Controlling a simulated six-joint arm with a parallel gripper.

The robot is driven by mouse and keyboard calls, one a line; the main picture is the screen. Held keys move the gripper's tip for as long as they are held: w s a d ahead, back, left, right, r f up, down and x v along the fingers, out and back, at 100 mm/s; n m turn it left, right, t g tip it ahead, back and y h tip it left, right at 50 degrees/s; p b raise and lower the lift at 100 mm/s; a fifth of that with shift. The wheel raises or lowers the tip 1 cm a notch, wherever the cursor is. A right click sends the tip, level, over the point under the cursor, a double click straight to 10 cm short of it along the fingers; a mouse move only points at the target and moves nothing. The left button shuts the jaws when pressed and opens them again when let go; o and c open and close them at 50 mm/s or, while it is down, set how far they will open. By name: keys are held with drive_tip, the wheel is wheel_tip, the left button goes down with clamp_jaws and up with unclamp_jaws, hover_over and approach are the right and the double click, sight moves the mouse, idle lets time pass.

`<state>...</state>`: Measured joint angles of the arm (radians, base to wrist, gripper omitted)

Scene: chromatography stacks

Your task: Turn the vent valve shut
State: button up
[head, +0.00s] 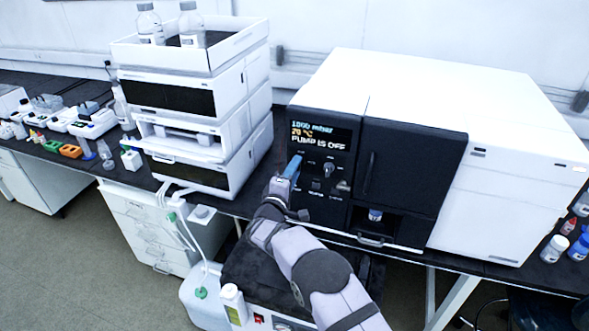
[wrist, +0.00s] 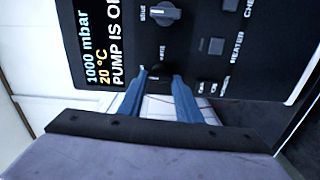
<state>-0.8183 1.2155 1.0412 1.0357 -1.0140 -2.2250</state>
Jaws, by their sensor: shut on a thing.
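The vent valve knob (wrist: 158,76) is a small dark knob on the black control panel (wrist: 215,75). In the wrist view it sits between the blue fingertips of my gripper (wrist: 158,82), with a small label beside it that is hard to read. My gripper is shut on this knob. In the head view my gripper (head: 292,168) is at the left side of the panel and hides the knob. The knob's exact turn angle cannot be told. The display (head: 320,134) reads 1000 mbar, 20 °C, PUMP IS OFF.
A second knob (wrist: 166,13) is close to the held one, and a square heater button (wrist: 216,46) lies to its right. A dark door (head: 410,160) is right of the panel. A white stack of modules (head: 200,135) with bottles on top stands to the left.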

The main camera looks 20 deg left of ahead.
drive_tip(key=shift+n, duration=0.5)
drive_tip(key=o, duration=1)
drive_tip(key=shift+o, duration=0.2)
drive_tip(key=s+b, duration=0.2)
drive_tip(key=s, duration=0.5)
drive_tip(key=shift+s, duration=0.2)
